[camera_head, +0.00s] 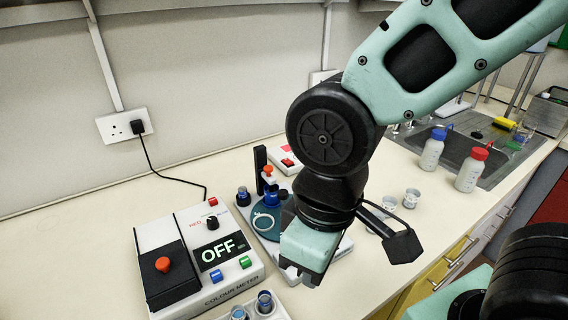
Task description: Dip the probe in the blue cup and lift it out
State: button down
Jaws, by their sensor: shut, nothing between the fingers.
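My gripper (301,276) points down over the front right side of a small bench stand and is shut, with nothing seen in it. The stand's base (268,240) is white with a dark teal round plate. A black post (261,168) rises at its back, with a red-orange knob (268,172) beside it. A blue cup-like piece (271,196) sits below the knob, and a dark blue-topped piece (243,196) stands to its left. I cannot tell for certain which piece is the probe. My wrist hides the stand's right part.
A colour meter (235,283) reading OFF stands left of the stand. Blue-rimmed vials (265,301) sit in a white holder at the front edge. Small white cups (412,197) are right of my wrist. Blue-capped (432,150) and red-capped (472,170) bottles stand near the sink (462,143).

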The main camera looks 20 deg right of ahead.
aim_at(263, 173)
jog(key=i+l+u, duration=0.1)
jog(key=l+u, duration=0.6)
jog(key=i, duration=0.05)
